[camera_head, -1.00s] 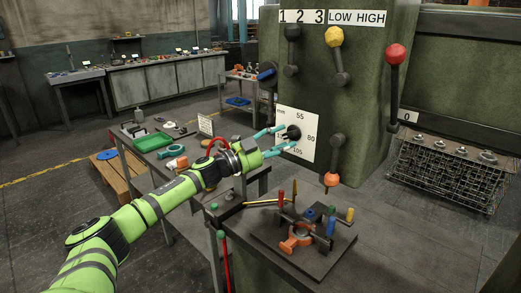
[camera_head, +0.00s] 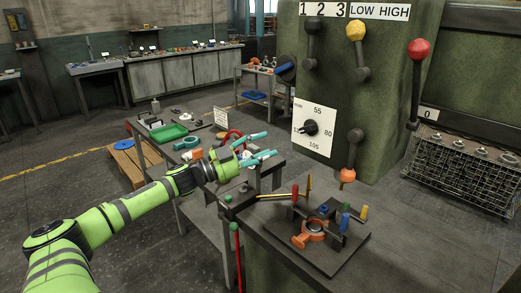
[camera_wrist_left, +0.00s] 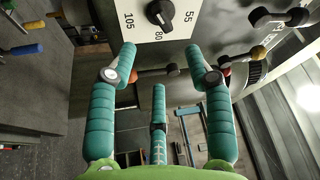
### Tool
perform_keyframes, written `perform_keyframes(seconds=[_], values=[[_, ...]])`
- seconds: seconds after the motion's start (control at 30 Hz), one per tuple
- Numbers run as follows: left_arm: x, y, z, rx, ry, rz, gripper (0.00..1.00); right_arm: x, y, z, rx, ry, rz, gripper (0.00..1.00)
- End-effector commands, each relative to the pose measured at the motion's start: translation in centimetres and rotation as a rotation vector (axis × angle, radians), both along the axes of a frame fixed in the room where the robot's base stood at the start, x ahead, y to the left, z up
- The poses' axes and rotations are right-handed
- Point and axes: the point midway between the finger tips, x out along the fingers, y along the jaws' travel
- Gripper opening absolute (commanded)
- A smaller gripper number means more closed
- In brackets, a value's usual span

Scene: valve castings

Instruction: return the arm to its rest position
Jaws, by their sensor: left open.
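My left arm comes in from the lower left, and my left gripper (camera_head: 268,147) is open and empty. It hangs above the grey side table, left of the green machine (camera_head: 385,120). In the left wrist view my left gripper (camera_wrist_left: 165,70) shows its teal fingers spread with nothing between them. The dial plate (camera_head: 314,128) with its black knob (camera_head: 311,128) stands apart from the fingertips, to their right; the knob also shows in the left wrist view (camera_wrist_left: 159,13). My right gripper does not show.
A fixture plate (camera_head: 283,238) with an orange clamp and coloured handles lies on the bench in front. Levers with yellow (camera_head: 356,30), red (camera_head: 419,49) and orange (camera_head: 347,175) knobs stick out of the machine. A wire basket (camera_head: 460,172) stands at right. A green tray (camera_head: 169,133) lies on the side table.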

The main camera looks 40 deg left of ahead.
Motion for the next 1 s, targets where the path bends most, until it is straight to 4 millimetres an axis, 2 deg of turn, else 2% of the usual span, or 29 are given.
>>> perform_keyframes(seconds=[0.67, 0.77, 0.87, 0.97, 1.0], values=[[-0.3, 0.2, 0.0, 0.002, -0.001, 0.000, 0.52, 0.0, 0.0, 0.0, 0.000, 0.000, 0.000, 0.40], [-0.3, 0.5, -0.6, -0.007, 0.008, 0.012, 0.52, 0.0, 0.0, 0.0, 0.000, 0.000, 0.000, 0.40], [-0.2, 2.1, -3.3, -0.042, 0.048, 0.069, 0.52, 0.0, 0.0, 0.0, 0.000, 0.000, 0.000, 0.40], [-0.5, 4.7, -8.7, -0.105, 0.127, 0.170, 0.52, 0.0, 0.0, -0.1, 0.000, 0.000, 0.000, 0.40], [-0.8, 5.7, -11.4, -0.135, 0.168, 0.219, 0.52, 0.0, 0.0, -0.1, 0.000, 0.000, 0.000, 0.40]])
